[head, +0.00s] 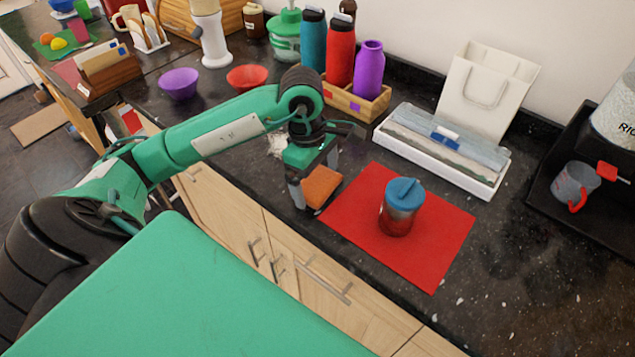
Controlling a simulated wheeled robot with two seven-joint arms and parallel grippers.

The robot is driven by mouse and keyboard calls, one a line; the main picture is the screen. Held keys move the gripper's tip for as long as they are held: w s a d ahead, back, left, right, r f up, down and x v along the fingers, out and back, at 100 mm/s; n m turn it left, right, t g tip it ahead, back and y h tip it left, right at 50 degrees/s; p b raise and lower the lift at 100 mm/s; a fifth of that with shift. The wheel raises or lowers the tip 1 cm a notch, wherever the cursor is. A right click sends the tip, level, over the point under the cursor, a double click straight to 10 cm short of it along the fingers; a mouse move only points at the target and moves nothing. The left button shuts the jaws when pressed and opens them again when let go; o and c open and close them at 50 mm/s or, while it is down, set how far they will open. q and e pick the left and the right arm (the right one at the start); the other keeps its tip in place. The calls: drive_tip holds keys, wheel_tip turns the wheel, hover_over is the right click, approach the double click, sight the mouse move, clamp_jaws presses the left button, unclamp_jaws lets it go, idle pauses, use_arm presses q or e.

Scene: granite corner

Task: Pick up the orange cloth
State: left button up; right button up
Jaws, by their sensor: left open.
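The orange cloth (322,186) lies folded on the dark granite counter, close to its front edge and beside the left corner of a red mat. My left gripper (315,190) is open and points down at the cloth. One finger shows on the left side of the cloth and the other is behind it on the far right side. Part of the cloth is hidden by the gripper. I cannot tell whether the fingers touch it. My right gripper is not in view.
A jar with a blue lid (399,208) stands on the red mat (440,245). Behind are a white tray (465,176), a paper bag (487,90) and a wooden crate (358,104) with bottles. A purple bowl (179,84) and a red bowl (247,77) stand further left.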

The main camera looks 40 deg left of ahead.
use_arm(q)
drive_tip(key=c, duration=0.6)
drive_tip(key=shift+c, duration=0.5)
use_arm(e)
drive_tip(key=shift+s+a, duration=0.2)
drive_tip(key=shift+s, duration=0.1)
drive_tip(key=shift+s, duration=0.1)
use_arm(q)
drive_tip(key=shift+r, duration=0.1)
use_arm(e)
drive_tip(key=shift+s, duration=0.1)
use_arm(q)
drive_tip(key=shift+r, duration=0.15)
wheel_tip(320, 180, up, 12)
wheel_tip(320, 180, up, 7)
hover_over(317, 182)
drive_tip(key=shift+r+p, duration=0.3)
drive_tip(key=shift+p, duration=0.05)
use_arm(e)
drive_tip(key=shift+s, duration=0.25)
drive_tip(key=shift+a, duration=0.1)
